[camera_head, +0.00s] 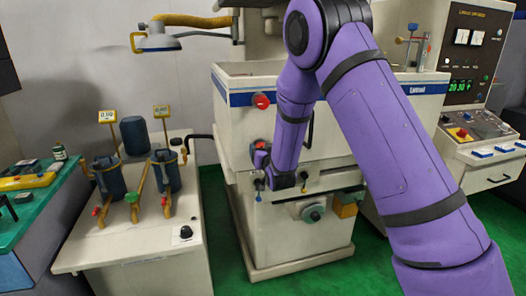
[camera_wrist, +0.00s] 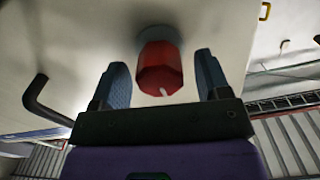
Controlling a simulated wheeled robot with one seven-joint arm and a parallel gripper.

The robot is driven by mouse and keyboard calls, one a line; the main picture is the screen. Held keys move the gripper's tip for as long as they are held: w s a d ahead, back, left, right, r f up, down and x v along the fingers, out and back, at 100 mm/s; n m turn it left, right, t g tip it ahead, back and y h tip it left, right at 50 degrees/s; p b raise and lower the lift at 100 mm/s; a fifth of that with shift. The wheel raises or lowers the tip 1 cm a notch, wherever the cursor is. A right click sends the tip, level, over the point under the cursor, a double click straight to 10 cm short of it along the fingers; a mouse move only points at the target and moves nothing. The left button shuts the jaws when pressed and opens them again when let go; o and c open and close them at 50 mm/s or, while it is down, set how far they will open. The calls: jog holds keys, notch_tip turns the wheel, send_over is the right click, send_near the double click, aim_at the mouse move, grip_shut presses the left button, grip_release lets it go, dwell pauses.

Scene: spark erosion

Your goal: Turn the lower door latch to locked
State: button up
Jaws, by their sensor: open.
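The lower door latch (camera_head: 259,145) is a red knob on the front of the pale machine tank, below a similar red upper latch (camera_head: 262,101). My gripper (camera_head: 260,148) is at the lower latch, with my purple hand just below it. In the wrist view the red latch (camera_wrist: 160,70) stands between the two open fingers of my gripper (camera_wrist: 162,66). Gaps show on both sides of it, so the fingers look apart from it. A small white mark shows on the latch's near end. Its turned position is hard to tell.
A black bar handle (camera_wrist: 42,100) sticks out left of my fingers in the wrist view. A bench with blue filter housings (camera_head: 108,178) stands left of the machine. A control cabinet (camera_head: 470,50) stands at the right. Green floor (camera_head: 225,215) shows between bench and machine.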

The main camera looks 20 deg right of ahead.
jog(key=shift+c, duration=0.5)
jog(key=c, duration=0.8)
jog(key=shift+c, duration=0.2)
jog(key=shift+n, duration=0.3)
jog(key=n, duration=0.3)
jog(key=shift+n, duration=0.4)
jog(key=n, duration=0.4)
jog(key=shift+a, duration=0.1)
jog(key=n, duration=0.5)
jog(key=shift+n, duration=2.2)
